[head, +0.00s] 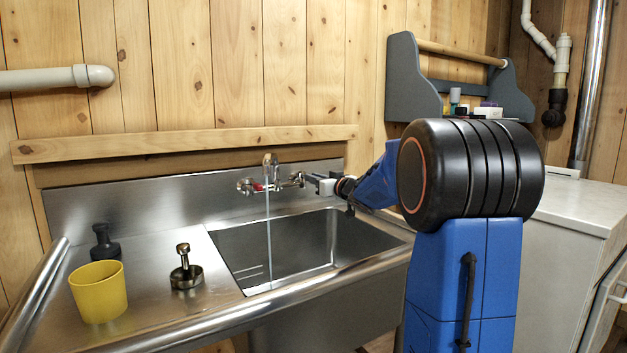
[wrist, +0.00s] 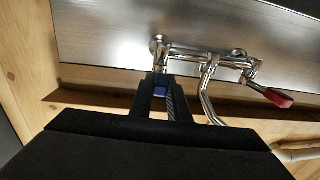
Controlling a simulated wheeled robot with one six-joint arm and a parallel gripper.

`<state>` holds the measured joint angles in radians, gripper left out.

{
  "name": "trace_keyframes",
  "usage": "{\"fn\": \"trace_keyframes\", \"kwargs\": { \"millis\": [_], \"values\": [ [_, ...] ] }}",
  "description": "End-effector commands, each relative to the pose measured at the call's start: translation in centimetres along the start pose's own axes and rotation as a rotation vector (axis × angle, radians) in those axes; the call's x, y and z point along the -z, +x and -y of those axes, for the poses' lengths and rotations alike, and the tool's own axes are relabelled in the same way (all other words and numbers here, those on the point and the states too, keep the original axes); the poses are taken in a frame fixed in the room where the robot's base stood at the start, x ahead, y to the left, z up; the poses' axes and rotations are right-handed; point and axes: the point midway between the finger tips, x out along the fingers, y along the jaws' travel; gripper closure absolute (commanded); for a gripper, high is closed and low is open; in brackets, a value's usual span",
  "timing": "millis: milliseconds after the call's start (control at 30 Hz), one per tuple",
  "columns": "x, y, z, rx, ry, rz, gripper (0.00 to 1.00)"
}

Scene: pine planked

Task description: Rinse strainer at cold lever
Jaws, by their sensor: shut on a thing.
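The steel strainer (head: 186,279), with an upright post and knob, stands on the drainboard left of the basin. The wall tap (head: 270,162) shows a red lever (head: 257,187) on its left, also seen in the wrist view (wrist: 276,97). A thin water stream (head: 268,235) falls from the spout into the basin. My gripper (head: 314,181) is at the tap's right side. In the wrist view my gripper (wrist: 167,90) is shut on the blue-ended cold lever (wrist: 160,87). The fingers hide most of that lever.
A yellow cup (head: 99,291) and a black knobbed object (head: 104,243) stand on the drainboard near the strainer. The steel basin (head: 310,245) looks empty. A grey shelf (head: 412,85) hangs above my arm. A white-topped cabinet (head: 575,200) is at right.

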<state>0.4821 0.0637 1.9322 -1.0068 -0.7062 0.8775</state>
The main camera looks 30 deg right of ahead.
Motion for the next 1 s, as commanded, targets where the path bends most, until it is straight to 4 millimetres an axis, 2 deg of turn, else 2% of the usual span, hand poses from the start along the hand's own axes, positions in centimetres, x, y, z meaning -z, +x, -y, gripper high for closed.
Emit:
{"fn": "trace_keyframes", "kwargs": {
  "millis": [267,633,667,733,1000],
  "values": [
    [0.09,0.06,-1.20,0.114,-0.001,0.000,1.00],
    [0.06,0.02,-1.15,0.135,0.001,0.002,1.00],
    [0.06,0.02,-1.15,0.135,0.001,0.002,0.82],
    [0.06,0.02,-1.15,0.135,0.001,0.002,0.66],
    [0.03,0.00,-1.15,0.135,0.001,0.002,0.66]
  ]
}}
